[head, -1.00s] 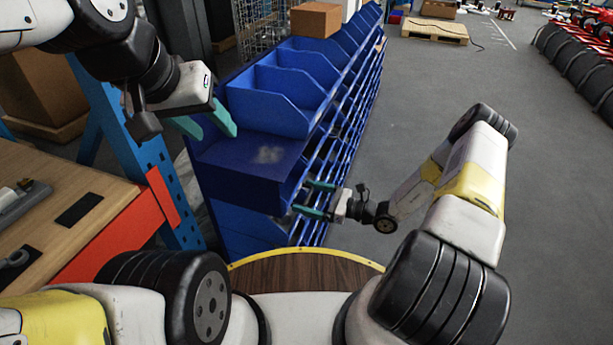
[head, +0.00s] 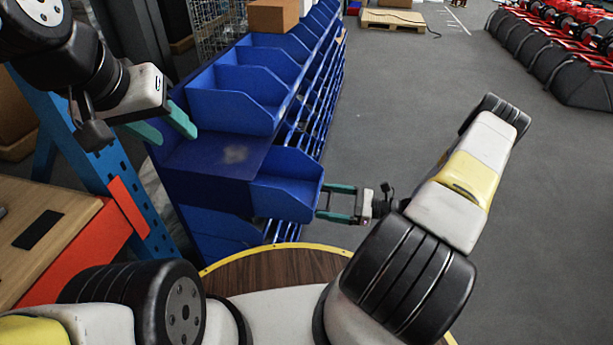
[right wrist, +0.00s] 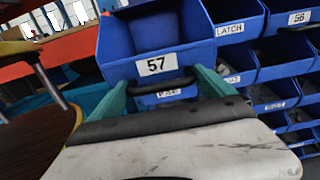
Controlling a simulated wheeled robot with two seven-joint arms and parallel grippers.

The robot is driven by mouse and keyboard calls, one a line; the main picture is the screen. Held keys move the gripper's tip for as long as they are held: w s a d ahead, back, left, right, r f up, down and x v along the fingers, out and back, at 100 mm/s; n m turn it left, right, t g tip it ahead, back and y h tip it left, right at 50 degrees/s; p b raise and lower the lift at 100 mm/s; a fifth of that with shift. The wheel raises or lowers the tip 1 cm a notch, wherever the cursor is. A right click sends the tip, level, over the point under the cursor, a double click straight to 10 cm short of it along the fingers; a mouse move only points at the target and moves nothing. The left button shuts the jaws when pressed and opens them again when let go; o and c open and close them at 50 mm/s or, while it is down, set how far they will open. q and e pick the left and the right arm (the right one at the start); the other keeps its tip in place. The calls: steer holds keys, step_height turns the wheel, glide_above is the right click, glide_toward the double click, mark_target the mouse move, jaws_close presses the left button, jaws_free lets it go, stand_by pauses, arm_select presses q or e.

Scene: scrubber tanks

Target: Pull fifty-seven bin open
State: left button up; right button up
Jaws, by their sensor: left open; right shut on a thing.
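The fifty-seven bin (head: 288,183) is a blue open-topped bin that sticks out of the blue rack below its top shelf in the head view. Its white label reading 57 faces the camera in the right wrist view (right wrist: 157,92). My right gripper (head: 322,200) is shut on the front of this bin. In the right wrist view its teal fingers (right wrist: 165,86) lie at both ends of the dark handle under the label. My left gripper (head: 172,124) is open and empty above the rack's near top end.
The blue rack (head: 215,156) holds several more bins, some labelled, such as LATCH (right wrist: 230,29). A wooden workbench (head: 50,215) with an orange edge stands at the left. Grey floor (head: 400,110) is clear to the right of the rack.

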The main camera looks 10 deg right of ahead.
steer(key=shift+s+d, duration=0.3)
steer(key=shift+s, duration=0.05)
steer(key=shift+f, duration=0.1)
steer(key=o, duration=1.8)
steer(key=shift+c, duration=0.2)
steer(key=v, duration=0.8)
steer(key=shift+w, duration=0.15)
